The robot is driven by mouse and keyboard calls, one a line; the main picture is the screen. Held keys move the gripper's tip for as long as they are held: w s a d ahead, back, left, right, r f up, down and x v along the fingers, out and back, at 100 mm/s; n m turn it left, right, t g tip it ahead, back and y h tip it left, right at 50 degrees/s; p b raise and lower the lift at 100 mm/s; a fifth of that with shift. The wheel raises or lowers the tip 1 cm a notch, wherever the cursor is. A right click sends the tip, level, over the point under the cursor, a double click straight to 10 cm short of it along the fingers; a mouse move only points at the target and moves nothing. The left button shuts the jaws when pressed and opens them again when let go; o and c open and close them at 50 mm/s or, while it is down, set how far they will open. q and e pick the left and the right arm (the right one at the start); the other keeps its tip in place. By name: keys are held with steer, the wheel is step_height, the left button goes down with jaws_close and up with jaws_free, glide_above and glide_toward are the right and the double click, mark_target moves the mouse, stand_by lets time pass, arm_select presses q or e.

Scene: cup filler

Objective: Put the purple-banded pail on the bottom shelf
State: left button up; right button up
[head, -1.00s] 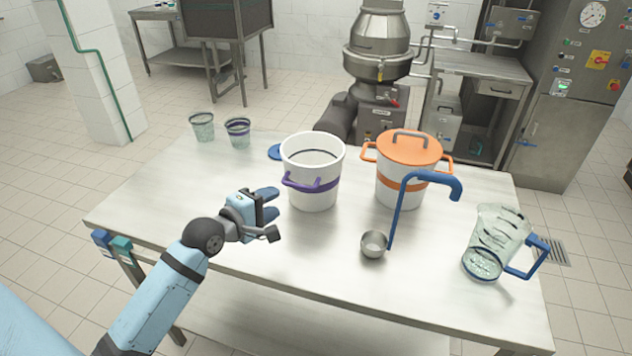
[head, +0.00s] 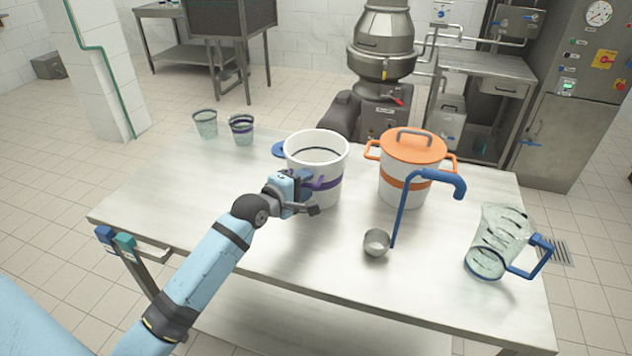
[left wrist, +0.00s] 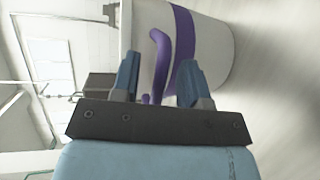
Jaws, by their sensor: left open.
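The purple-banded pail (head: 327,166) is white, open-topped and upright on the steel table (head: 180,196). Its purple handle (head: 322,183) faces my left gripper. My left gripper (head: 310,189) is at the near left side of the pail, with its fingers partly hidden against it. In the left wrist view, the open jaws (left wrist: 158,80) stand on either side of the purple handle (left wrist: 161,62), with the pail (left wrist: 215,45) just beyond. I cannot tell whether the fingers touch it. The bottom shelf (head: 290,318) shows in part below the tabletop. My right gripper is out of view.
An orange-lidded pail (head: 408,166) stands right of the purple-banded one. A blue-handled ladle (head: 377,243) and a clear jug (head: 497,243) are at the right. Two clear cups (head: 206,124) and a blue lid (head: 279,149) are at the back left. The table's left part is clear.

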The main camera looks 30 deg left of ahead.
arm_select(q)
jaws_close()
